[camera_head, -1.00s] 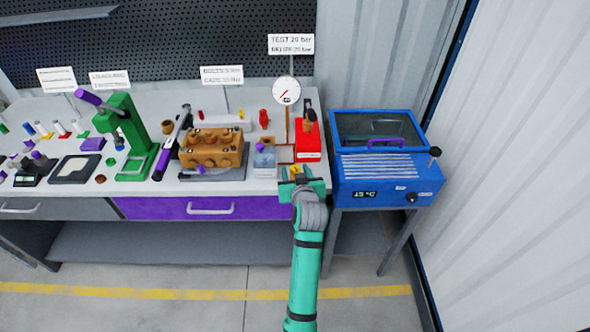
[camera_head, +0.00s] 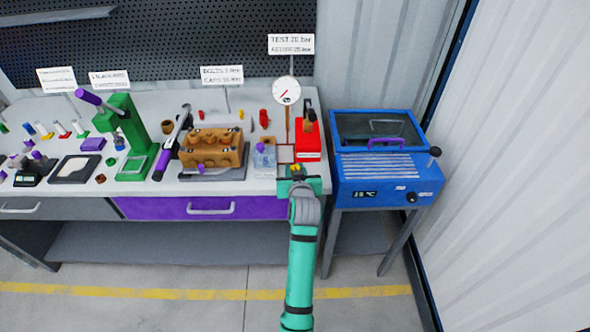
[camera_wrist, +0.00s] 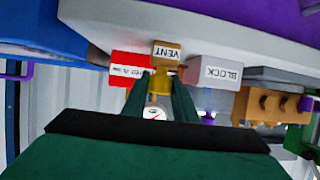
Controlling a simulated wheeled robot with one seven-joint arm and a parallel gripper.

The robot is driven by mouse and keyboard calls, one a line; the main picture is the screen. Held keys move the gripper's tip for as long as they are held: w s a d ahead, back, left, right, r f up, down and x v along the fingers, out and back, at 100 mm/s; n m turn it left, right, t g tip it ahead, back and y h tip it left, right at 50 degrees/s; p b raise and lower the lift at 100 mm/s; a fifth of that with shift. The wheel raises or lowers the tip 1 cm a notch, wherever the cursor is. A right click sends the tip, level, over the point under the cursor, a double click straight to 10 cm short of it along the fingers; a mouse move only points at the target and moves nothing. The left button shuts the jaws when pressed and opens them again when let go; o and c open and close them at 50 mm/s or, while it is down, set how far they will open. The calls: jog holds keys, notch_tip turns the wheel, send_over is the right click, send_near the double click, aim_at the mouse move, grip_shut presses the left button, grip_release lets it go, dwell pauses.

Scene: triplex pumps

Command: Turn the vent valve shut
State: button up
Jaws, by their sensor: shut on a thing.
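The vent valve (camera_wrist: 166,63) is a small brass-yellow piece with a tag reading VENT. It sits at the front edge of the bench in the wrist view. My gripper (camera_wrist: 163,78) has its two green fingers shut on it, one on each side. In the head view my gripper (camera_head: 296,171) is at the bench's front edge, with a bit of yellow showing between the fingertips. The valve is mostly hidden there, and how far it is turned cannot be told. The pressure gauge (camera_head: 286,91) stands on a post behind it, under a TEST 20 bar sign.
A red pump box (camera_head: 308,146) stands just behind to the right. A white BLOCK tag (camera_wrist: 215,72) and the brown pump block (camera_head: 211,148) are close by. A blue oven (camera_head: 388,178) stands right of the bench (camera_head: 260,187). The floor in front is clear.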

jog(key=shift+f+m+g+h, duration=0.1)
jog(key=shift+m+g+h, duration=0.2)
jog(key=shift+m+h, duration=1.95)
jog(key=o, duration=1)
jog(key=shift+o, duration=0.2)
jog(key=shift+s+h, duration=0.1)
jog(key=shift+h, duration=0.15)
jog(key=v, duration=1)
jog(key=shift+s, duration=0.35)
jog(key=shift+a, duration=0.1)
